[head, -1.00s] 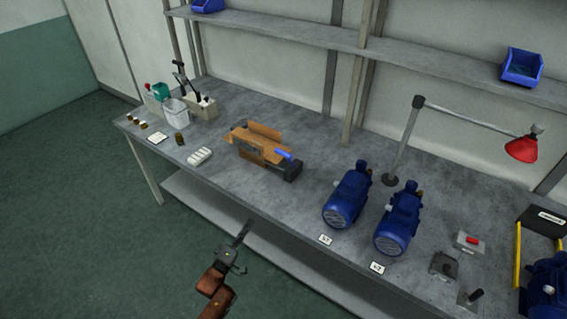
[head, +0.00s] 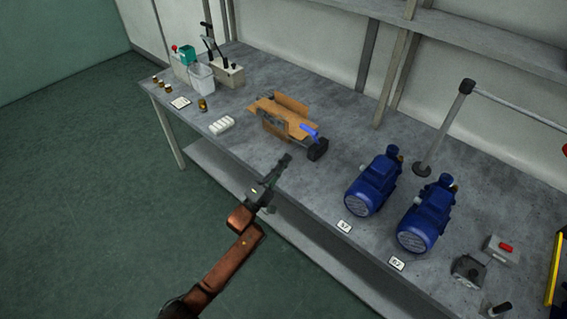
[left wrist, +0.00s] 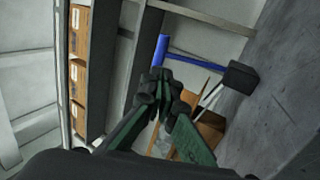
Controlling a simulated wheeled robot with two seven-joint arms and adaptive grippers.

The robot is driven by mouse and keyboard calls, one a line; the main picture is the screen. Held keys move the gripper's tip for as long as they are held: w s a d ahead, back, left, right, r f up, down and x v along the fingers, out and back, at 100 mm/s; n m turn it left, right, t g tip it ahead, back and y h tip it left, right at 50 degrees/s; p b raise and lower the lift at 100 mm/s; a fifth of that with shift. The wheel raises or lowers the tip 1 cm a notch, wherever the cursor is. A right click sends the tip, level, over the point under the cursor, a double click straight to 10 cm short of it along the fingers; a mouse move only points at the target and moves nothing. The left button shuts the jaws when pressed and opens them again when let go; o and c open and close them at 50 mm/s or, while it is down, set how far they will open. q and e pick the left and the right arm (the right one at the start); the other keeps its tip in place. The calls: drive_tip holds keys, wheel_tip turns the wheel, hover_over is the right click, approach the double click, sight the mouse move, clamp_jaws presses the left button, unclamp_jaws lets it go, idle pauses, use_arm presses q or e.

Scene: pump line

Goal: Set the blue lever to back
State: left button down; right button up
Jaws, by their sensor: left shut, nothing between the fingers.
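The blue lever (head: 309,131) is on a dark block at the right end of a device with brown boards, near the front of the bench. It also shows in the left wrist view (left wrist: 162,50), with a blue bar running to a black block (left wrist: 241,75). My left gripper (head: 286,159) is shut and empty at the bench's front edge, in front of the device, apart from the lever in the head view. In the left wrist view its fingertips (left wrist: 161,86) are together, just below the lever's blue end in the picture. My right gripper is not in view.
A white tray (head: 221,125) lies to the left. A lever box (head: 229,73) and a white bin (head: 201,77) stand at the far left.

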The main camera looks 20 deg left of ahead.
use_arm(q)
drive_tip(key=b+x, duration=0.1)
drive_tip(key=x, duration=0.9)
